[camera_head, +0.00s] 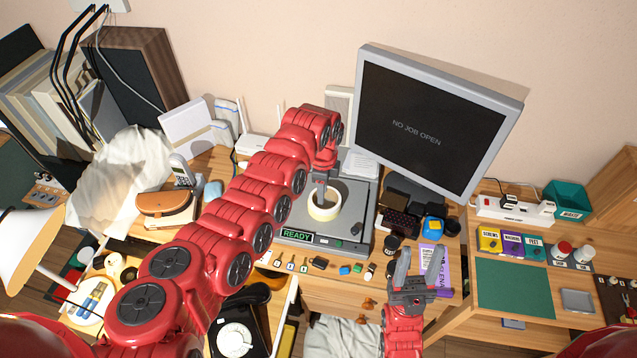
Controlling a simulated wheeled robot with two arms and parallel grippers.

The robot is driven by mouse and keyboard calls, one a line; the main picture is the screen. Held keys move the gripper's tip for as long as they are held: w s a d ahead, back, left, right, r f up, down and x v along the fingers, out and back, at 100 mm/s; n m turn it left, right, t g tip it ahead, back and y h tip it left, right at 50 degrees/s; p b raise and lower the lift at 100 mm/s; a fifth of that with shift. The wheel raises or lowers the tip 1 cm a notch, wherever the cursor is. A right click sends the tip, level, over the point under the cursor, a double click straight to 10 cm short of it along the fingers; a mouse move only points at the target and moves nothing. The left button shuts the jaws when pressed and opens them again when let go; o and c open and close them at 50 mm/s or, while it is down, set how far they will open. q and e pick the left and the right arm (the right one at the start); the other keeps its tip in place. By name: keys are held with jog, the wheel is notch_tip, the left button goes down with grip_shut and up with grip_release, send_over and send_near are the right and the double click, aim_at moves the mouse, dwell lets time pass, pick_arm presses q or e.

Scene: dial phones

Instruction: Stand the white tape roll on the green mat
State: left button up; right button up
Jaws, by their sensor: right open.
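The white tape roll (325,211) lies on the grey machine with the READY display, its open hole facing up. My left gripper (321,198) is at the far rim of the roll, fingers pointing down; they are too small to tell whether they grip its wall. The green mat (515,291) lies flat and bare on the wooden table at the right. My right gripper (416,262) is open and empty, in front of the machine, near a purple box.
The grey machine (357,224) stands below a large monitor (430,120). Screw, washer and felt boxes (512,245) line the back of the mat, with red-and-white jars (561,249) at their right. A grey tray (578,300) lies right of the mat. Small coloured parts lie before the machine.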

aim_at(322, 210)
pick_arm(q)
notch_tip(322, 210, down, 8)
jog(key=b, duration=0.5)
jog(key=shift+w+f, duration=0.15)
jog(key=shift+f, duration=0.1)
grip_shut()
jog(key=shift+r, duration=0.1)
jog(key=shift+r+p, duration=1.55)
jog(key=shift+r, duration=0.9)
